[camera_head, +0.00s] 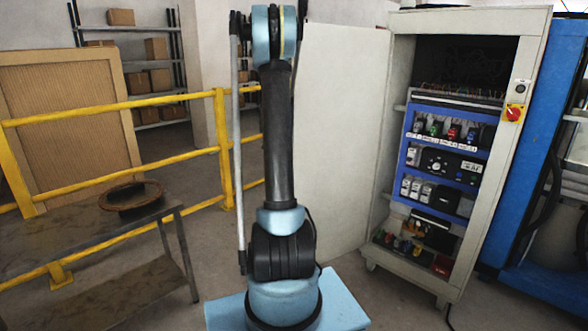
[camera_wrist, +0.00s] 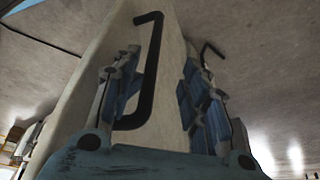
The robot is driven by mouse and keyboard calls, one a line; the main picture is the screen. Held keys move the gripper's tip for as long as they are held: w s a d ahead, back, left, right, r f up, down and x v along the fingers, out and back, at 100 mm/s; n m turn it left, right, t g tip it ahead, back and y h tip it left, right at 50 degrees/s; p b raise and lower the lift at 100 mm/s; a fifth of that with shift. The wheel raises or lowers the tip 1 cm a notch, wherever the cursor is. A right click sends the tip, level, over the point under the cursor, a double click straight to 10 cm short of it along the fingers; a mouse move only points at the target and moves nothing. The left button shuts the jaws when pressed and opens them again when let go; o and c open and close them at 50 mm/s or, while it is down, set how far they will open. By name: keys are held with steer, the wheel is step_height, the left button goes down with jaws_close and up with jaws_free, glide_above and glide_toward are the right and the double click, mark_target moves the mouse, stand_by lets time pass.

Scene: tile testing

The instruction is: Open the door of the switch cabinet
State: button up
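The switch cabinet (camera_head: 507,165) stands at the right in the head view, its front uncovered and its inside showing. Its pale door (camera_head: 340,140) is swung wide out to the left, partly behind my arm. In the wrist view the pale door surface (camera_wrist: 176,50) fills the middle, with a black bar handle (camera_wrist: 150,70) on it. My gripper (camera_wrist: 163,95) is open, its two blue-grey fingers apart. The handle appears in the gap, nearer the left finger; I cannot tell whether they touch. My gripper is not visible in the head view.
A yellow railing (camera_head: 222,150) and a grey table (camera_head: 60,240) with a round brown object (camera_head: 131,195) stand at the left. A blue cabinet (camera_head: 555,150) stands right of the switch cabinet. Bare floor lies in front of the open cabinet.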

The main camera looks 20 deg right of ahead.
steer(key=shift+d+r, duration=0.15)
steer(key=shift+d, duration=0.1)
steer(key=v, duration=1.2)
steer(key=shift+a, duration=0.2)
steer(key=shift+a, duration=0.1)
